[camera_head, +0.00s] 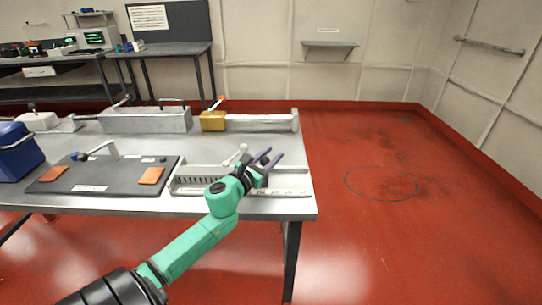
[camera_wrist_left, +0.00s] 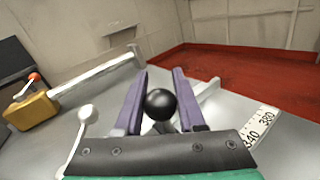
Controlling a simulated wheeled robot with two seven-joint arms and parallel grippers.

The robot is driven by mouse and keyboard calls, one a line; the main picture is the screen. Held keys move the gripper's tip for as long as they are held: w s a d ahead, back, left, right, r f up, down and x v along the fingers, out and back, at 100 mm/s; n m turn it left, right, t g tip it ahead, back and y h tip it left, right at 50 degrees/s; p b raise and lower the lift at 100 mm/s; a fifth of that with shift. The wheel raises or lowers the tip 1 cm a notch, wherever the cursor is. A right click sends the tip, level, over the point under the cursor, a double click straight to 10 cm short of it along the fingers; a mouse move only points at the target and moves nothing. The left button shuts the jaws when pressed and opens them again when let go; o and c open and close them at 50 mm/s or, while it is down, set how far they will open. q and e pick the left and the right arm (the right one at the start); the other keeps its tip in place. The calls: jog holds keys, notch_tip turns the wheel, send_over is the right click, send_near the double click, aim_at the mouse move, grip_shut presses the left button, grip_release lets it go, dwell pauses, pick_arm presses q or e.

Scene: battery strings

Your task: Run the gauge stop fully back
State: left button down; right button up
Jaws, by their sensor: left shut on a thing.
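My left gripper (camera_head: 270,158) reaches over the front right part of the bench, above a pale slotted fixture (camera_head: 198,180). In the left wrist view its purple fingers stand on either side of a black ball knob (camera_wrist_left: 160,104) and are shut on it. The knob appears to belong to the gauge stop, but the gripper and arm hide most of it. A pale arm shows behind the knob. A scale strip (camera_wrist_left: 259,127) with printed numbers lies just to the right. A white ball-ended lever (camera_wrist_left: 86,114) stands to the left. My right gripper is not in view.
A yellow block (camera_head: 213,122) with an orange-tipped lever sits on a rail at the bench's back, beside a long grey metal box (camera_head: 146,121). A dark board (camera_head: 110,175) and a blue box (camera_head: 18,152) lie left. Red floor right of the bench is clear.

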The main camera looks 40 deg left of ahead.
pick_arm(q)
jog(key=shift+d, duration=0.1)
dwell(0.7)
jog(key=w+d, duration=0.2)
jog(key=d, duration=0.1)
jog(key=w+d, duration=0.2)
jog(key=d, duration=0.1)
jog(key=w+d+p, duration=0.1)
jog(key=w+d, duration=0.2)
jog(key=shift+w+d, duration=0.1)
jog(key=shift+d, duration=0.15)
jog(key=shift+a, duration=0.1)
jog(key=c, duration=0.5)
grip_release()
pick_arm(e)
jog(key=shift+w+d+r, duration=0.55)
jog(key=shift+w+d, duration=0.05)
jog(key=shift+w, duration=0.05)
